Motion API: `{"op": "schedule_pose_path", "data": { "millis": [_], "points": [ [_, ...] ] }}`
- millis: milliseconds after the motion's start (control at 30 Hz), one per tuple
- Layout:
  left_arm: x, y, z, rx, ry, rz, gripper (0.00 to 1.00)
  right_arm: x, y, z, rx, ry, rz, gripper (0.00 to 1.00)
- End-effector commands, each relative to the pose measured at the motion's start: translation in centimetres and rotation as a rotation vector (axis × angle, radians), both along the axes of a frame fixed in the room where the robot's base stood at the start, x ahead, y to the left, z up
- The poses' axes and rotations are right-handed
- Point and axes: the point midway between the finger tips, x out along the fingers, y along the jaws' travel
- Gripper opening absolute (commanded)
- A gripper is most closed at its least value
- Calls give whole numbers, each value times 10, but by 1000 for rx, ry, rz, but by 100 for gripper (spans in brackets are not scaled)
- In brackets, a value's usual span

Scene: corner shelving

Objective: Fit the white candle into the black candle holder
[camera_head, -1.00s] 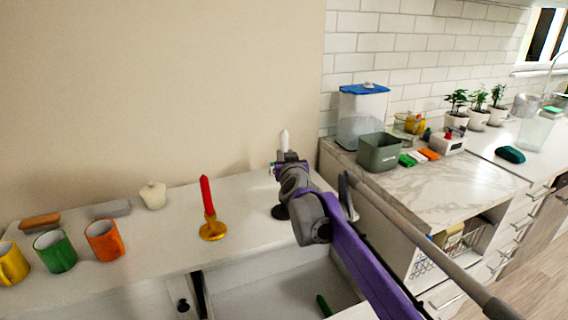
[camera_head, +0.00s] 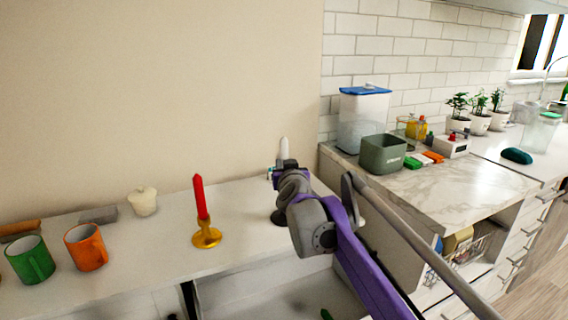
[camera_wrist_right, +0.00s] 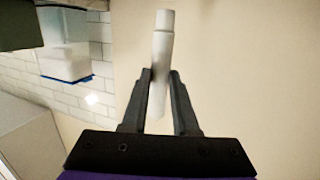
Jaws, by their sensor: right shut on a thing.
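The white candle (camera_head: 284,148) stands upright above my right gripper (camera_head: 284,164) in the head view. In the right wrist view the candle (camera_wrist_right: 161,55) is between the two dark fingers of my right gripper (camera_wrist_right: 160,82), which is shut on it. The black candle holder (camera_head: 278,217) shows only as a dark base on the white shelf, mostly hidden behind my right arm. The candle's lower end is hidden, so I cannot tell whether it touches the holder. My left gripper is not in view.
A red candle (camera_head: 200,197) in a gold holder (camera_head: 207,238) stands left of my right arm. A marble counter (camera_head: 455,190) with a grey-green bin (camera_head: 382,153) is at right.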

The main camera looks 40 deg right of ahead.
Motion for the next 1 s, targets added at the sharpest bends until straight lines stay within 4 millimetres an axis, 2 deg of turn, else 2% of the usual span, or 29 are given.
{"op": "schedule_pose_path", "data": {
  "millis": [100,333,1000],
  "points": [
    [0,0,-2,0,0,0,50,0,0,-12,-1,1,0,0],
    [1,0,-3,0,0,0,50,0,0,-25,0,0,0,0],
    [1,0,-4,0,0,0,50,0,0,-28,0,0,-1,0]
  ]
}}
